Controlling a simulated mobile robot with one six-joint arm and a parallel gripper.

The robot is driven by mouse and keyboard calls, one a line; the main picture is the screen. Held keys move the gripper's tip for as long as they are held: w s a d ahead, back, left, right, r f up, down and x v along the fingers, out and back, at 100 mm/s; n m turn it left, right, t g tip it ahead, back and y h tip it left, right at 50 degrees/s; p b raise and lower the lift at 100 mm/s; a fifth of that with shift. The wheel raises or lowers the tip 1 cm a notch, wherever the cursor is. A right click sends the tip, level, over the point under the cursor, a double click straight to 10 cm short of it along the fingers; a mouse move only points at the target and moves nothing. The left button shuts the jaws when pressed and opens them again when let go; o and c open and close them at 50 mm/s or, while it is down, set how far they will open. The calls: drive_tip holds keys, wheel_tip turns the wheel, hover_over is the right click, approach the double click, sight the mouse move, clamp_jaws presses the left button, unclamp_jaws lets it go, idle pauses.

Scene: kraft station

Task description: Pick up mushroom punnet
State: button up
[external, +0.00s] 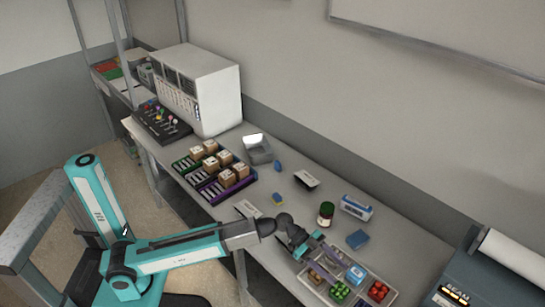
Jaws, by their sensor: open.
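A grey tray (362,303) at the lower right of the bench holds several small punnets. A punnet with tan and brown contents (314,277) sits at its left side and looks like the mushroom punnet, though it is too small to be sure. Beside it are a punnet of green items (340,292), a punnet of red items (379,291) and a blue-and-white pack (356,273). My gripper (322,257) is open just above the tray's back left part, near the tan punnet. The wrist and fingers hide part of the tray. I cannot tell whether they touch anything.
Behind the tray are a dark green jar (326,214), a blue-and-white box (356,208) and a blue block (357,239). Purple and green racks with cardboard boxes (227,178) stand further left. A dark machine (485,270) stands at the right.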

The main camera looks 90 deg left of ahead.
drive_tip(key=shift+g, duration=0.9)
drive_tip(key=s+a+p, duration=0.1)
drive_tip(key=s+a, duration=0.1)
drive_tip(key=a, duration=0.4)
drive_tip(key=s+a+p, duration=0.2)
drive_tip(key=a, duration=0.4)
drive_tip(key=s+a+p, duration=0.1)
drive_tip(key=s+a, duration=0.1)
drive_tip(key=a, duration=0.4)
drive_tip(key=shift+s+f, duration=0.15)
drive_tip(key=shift+f, duration=0.25)
drive_tip(key=shift+s+a+f, duration=0.15)
drive_tip(key=shift+s, duration=0.05)
drive_tip(key=shift+w, duration=0.1)
drive_tip(key=shift+p+x, duration=0.95)
drive_tip(key=shift+x, duration=3.35)
drive_tip(key=shift+w+d+f+p, duration=0.1)
drive_tip(key=shift+w+d+p, duration=0.25)
drive_tip(key=shift+d, duration=0.15)
drive_tip(key=shift+p+x, duration=0.6)
drive_tip(key=shift+x, duration=1.4)
drive_tip(key=shift+f, duration=0.1)
